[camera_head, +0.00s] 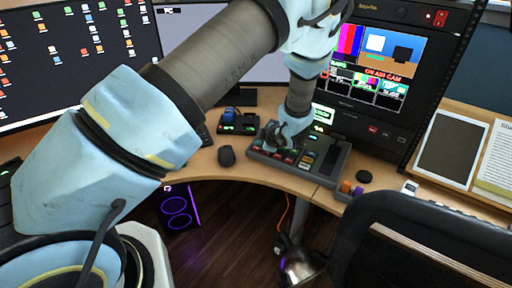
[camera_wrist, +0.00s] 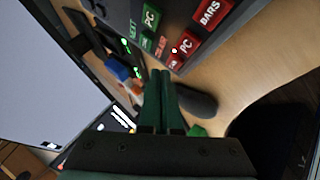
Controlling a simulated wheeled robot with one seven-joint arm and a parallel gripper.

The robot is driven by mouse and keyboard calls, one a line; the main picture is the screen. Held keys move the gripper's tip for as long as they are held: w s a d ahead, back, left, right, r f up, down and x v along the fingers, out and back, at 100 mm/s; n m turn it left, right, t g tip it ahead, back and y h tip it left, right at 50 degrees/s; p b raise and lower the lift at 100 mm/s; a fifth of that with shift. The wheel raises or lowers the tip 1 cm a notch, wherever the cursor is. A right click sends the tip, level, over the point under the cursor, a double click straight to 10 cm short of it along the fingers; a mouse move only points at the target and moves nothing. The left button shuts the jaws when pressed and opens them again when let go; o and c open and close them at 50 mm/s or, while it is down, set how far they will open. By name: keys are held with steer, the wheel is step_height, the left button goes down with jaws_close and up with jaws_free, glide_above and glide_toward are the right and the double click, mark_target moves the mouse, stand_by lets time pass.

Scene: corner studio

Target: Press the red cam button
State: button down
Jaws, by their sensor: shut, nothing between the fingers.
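The switcher console (camera_head: 325,165) lies on the desk, with rows of coloured buttons. In the wrist view its red row shows a BARS button (camera_wrist: 210,13), a red PC button (camera_wrist: 187,45) and a smaller-looking red button (camera_wrist: 174,62) at the end, whose label I cannot read clearly. A green PC button (camera_wrist: 152,17) is in the other row. My gripper (camera_wrist: 161,73) is shut and empty, its fingertips close to the end red button. Whether they touch it I cannot tell. In the head view my wrist hides part of the console's left side.
A dark mouse (camera_head: 226,156) and a small device with a blue top (camera_head: 236,119) are left of the console. A rack monitor (camera_head: 380,65) stands behind it. A black chair (camera_head: 430,235) is at front right. A black puck (camera_head: 363,176) lies right of the console.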

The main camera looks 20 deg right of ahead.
step_height(320, 180, up, 6)
steer(key=p, duration=0.6)
steer(key=shift+s+a, duration=0.2)
steer(key=shift+a, duration=0.1)
stand_by(0.4)
